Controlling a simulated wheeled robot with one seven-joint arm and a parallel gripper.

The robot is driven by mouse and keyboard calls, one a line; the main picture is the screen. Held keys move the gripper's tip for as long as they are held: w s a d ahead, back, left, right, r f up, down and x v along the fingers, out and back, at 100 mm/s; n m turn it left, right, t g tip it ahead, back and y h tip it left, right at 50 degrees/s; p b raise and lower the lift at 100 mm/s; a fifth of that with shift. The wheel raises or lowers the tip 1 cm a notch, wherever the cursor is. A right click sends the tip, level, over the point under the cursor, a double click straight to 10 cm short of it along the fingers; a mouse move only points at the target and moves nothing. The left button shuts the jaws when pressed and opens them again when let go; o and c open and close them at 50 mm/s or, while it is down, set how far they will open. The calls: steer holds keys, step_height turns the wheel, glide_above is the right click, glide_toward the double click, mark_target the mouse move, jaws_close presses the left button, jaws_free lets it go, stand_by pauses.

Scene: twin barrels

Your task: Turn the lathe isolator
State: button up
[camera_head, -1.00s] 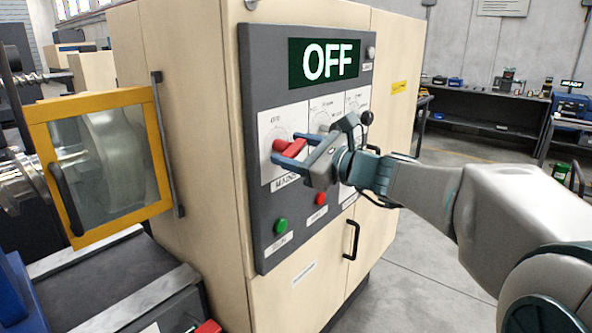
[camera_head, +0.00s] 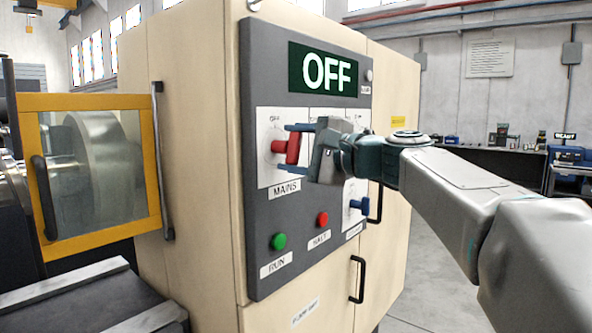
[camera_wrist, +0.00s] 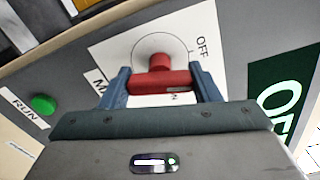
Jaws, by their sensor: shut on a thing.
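The red isolator handle (camera_head: 291,149) sits on the white MAINS plate (camera_head: 270,172) on the grey panel. My gripper (camera_head: 293,148) has one blue finger above the handle and one below it. In the wrist view the red handle (camera_wrist: 161,83) lies between my two blue fingers (camera_wrist: 162,88), with a finger at each end. The handle's shaft meets a round dial mark, and OFF is printed beside it. The display (camera_head: 323,69) reads OFF in white on dark green.
A green RUN button (camera_head: 279,241) and a red HALT button (camera_head: 322,219) are below the plate. A blue switch (camera_head: 358,205) is to the right. A yellow-framed guard (camera_head: 88,239) stands left of the cabinet. A black door handle (camera_head: 357,277) juts out lower right.

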steer(key=shift+f+n+b, duration=0.2)
steer(key=shift+n+b, duration=1.05)
steer(key=shift+n, duration=0.15)
steer(key=shift+r, duration=0.1)
steer(key=o, duration=1)
steer(key=shift+a, duration=0.1)
steer(key=v, duration=1.4)
